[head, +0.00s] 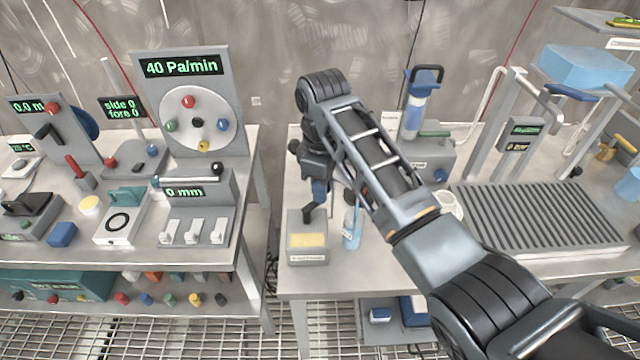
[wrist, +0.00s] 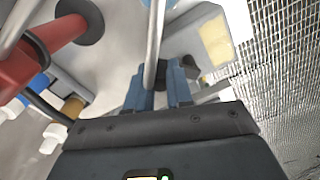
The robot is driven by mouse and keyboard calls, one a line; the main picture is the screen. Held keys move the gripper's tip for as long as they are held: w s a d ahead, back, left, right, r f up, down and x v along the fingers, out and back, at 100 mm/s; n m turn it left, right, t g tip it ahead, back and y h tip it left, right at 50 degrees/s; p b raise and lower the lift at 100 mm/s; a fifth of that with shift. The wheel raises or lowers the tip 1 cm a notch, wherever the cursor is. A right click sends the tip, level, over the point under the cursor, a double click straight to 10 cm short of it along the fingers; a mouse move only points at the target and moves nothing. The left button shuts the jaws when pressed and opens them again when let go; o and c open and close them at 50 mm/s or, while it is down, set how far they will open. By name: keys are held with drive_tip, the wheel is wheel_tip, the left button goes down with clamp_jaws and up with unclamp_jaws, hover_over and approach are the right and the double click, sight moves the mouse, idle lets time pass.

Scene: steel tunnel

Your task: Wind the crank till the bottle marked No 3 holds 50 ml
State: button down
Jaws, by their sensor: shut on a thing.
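My gripper (head: 320,190) reaches down at the front left of the middle bench, beside a grey box with a yellow panel (head: 307,240). In the wrist view my two blue fingers (wrist: 160,88) are shut on a grey rod (wrist: 153,50), which looks like the crank handle; the crank itself is mostly hidden. The box also shows in the wrist view (wrist: 190,32). A small bottle with blue liquid (head: 352,236) stands to the right of the box, partly behind my arm. I cannot read a No 3 mark or a fill level on it.
A red part (wrist: 38,62) and small blue and brown vials (wrist: 72,107) lie near my fingers in the wrist view. A ribbed tray (head: 540,222) fills the right of the bench. The left bench (head: 120,255) carries dials and readouts, with a gap between the benches.

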idle(0.3)
drive_tip(key=c, duration=1)
unclamp_jaws()
wheel_tip(320, 180, up, 7)
drive_tip(key=shift+d+f, duration=0.1)
drive_tip(key=shift+r, duration=0.5)
